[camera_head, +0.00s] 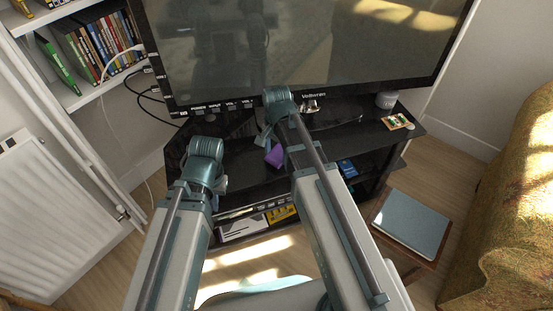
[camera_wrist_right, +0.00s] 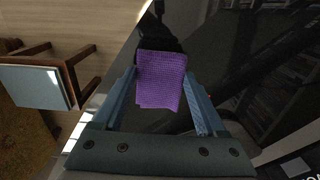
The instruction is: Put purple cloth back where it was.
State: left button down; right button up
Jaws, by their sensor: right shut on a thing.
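The purple cloth (camera_head: 274,156) shows just left of my right arm, in front of the dark TV stand (camera_head: 240,165). In the right wrist view the cloth (camera_wrist_right: 160,80) is a folded, textured piece between the two blue fingers of my right gripper (camera_wrist_right: 160,90), which is shut on it. The cloth is over the glossy dark surface; whether it touches it I cannot tell. My right gripper is mostly hidden behind its own arm in the head view. My left gripper (camera_head: 218,185) is over the left part of the stand; its fingers are not clear.
A large TV (camera_head: 300,50) stands behind the arms. A grey cup (camera_head: 386,100) and a small patterned card (camera_head: 396,122) are at the stand's right end. A blue-topped stool (camera_head: 412,222) and a sofa (camera_head: 520,200) are right. A radiator (camera_head: 55,215) and bookshelf (camera_head: 75,95) are left.

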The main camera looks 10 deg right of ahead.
aim_at(277, 155)
pick_arm(q)
jog(key=shift+f, duration=0.65)
pick_arm(e)
jog(key=shift+f, duration=0.7)
jog(key=shift+f+b, duration=0.2)
jog(key=shift+b, duration=0.2)
pick_arm(q)
jog(key=shift+f, duration=0.15)
pick_arm(e)
jog(key=o, duration=1.1)
jog(key=shift+r, duration=0.2)
pick_arm(q)
notch_tip(277, 155, up, 12)
jog(key=p, duration=1.2)
pick_arm(e)
notch_tip(277, 155, up, 12)
jog(key=shift+r, duration=0.1)
pick_arm(q)
jog(key=shift+d, duration=0.1)
